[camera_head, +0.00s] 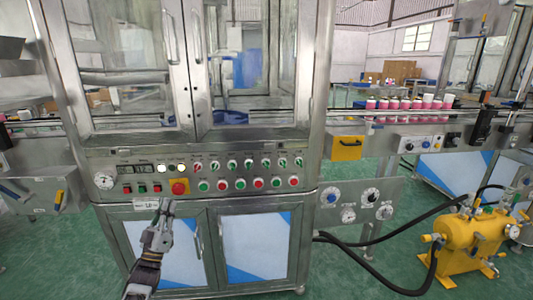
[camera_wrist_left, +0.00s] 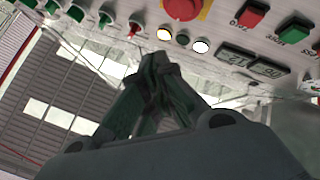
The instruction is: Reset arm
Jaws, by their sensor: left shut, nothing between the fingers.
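My left gripper (camera_head: 165,207) is in front of the machine's lower cabinet, just below the control panel (camera_head: 150,197). Its fingers are closed together with nothing between them. In the left wrist view the closed fingers (camera_wrist_left: 157,62) point toward the panel, close to its lit white buttons. The red emergency stop (camera_head: 180,187) on its yellow plate is right above the gripper; it also shows at the top of the left wrist view (camera_wrist_left: 184,8). Whether the fingertips touch the panel cannot be told. My right gripper is not in view.
Rows of green and red buttons (camera_head: 237,184) run along the panel. Glass doors (camera_head: 240,70) stand above. Pink and white cans (camera_head: 410,104) line the conveyor at right. A yellow tank (camera_head: 470,240) with black hoses (camera_head: 370,265) stands on the green floor at the right.

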